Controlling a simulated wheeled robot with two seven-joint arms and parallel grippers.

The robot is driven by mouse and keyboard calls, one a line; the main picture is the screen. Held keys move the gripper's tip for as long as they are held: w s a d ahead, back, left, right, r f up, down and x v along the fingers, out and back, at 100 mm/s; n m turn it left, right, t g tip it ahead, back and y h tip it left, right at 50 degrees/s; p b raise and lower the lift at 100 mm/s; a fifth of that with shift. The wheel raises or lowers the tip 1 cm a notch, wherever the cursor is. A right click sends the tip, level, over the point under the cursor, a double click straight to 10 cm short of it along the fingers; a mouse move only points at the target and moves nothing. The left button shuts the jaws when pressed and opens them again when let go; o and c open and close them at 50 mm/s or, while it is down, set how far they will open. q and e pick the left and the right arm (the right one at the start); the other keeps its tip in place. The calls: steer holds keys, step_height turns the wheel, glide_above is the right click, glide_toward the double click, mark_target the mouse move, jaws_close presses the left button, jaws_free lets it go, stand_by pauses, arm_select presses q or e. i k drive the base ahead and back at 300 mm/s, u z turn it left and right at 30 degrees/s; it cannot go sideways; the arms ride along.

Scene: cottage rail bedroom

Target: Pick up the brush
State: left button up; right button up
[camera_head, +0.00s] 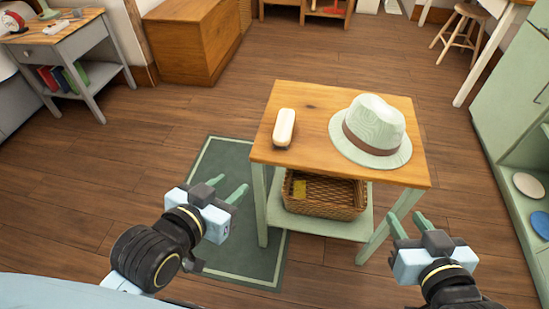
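The brush (284,126), with a pale cream back and a thin dark underside, lies at the left part of the wooden tabletop (315,98) of a small green-legged table. My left gripper (225,187) is left of the table and nearer to me, with its two green fingers apart and nothing between them. My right gripper (407,223) is in front of the table's right corner, its fingers apart and empty. Neither gripper touches the brush.
A pale green hat (374,124) with a brown band sits right of the brush. A wicker basket (325,196) stands on the lower shelf. A green rug (219,256) lies on the floor. A green cabinet (507,100) with plates is at right.

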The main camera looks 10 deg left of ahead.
mark_target(283, 133)
steer(key=k, duration=0.4)
steer(key=u, duration=1.2)
steer(key=i, duration=1.3)
steer(key=z, duration=0.95)
